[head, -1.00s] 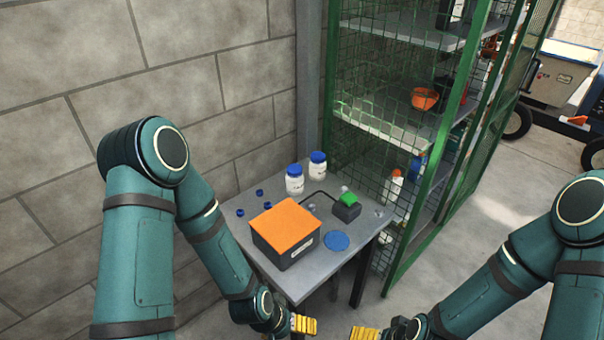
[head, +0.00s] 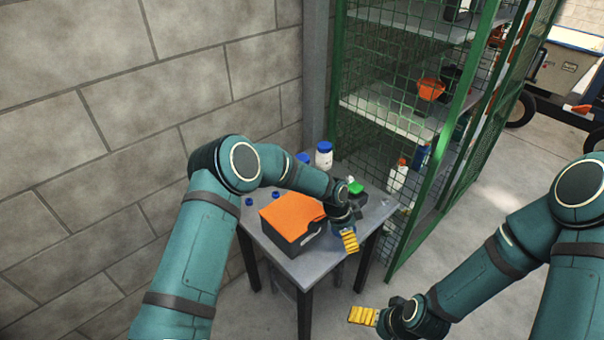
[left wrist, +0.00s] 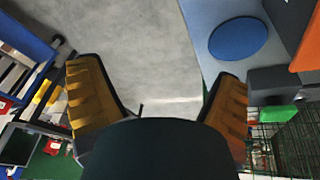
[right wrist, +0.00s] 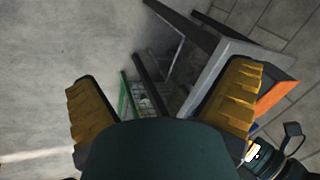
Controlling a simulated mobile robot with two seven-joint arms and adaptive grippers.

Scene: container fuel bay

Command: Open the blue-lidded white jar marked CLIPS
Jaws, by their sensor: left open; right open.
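Two white jars with blue lids stand at the back of the small grey table (head: 341,259). One jar (head: 324,157) shows nearly whole in the head view, with its lid on. The other jar (head: 303,158) is mostly hidden behind my left arm; only its blue lid shows. I cannot read the label on either. My left gripper (head: 350,241) is open and empty near the table's front right edge, well in front of the jars. My right gripper (head: 362,315) is open and empty over the floor, in front of the table.
An orange-topped dark box (head: 287,240) and a dark block with a green top (head: 356,188) stand on the table. Small blue caps (head: 249,202) lie at its left. A blue disc (left wrist: 238,39) shows in the left wrist view. A green mesh cage (head: 400,130) stands at the right.

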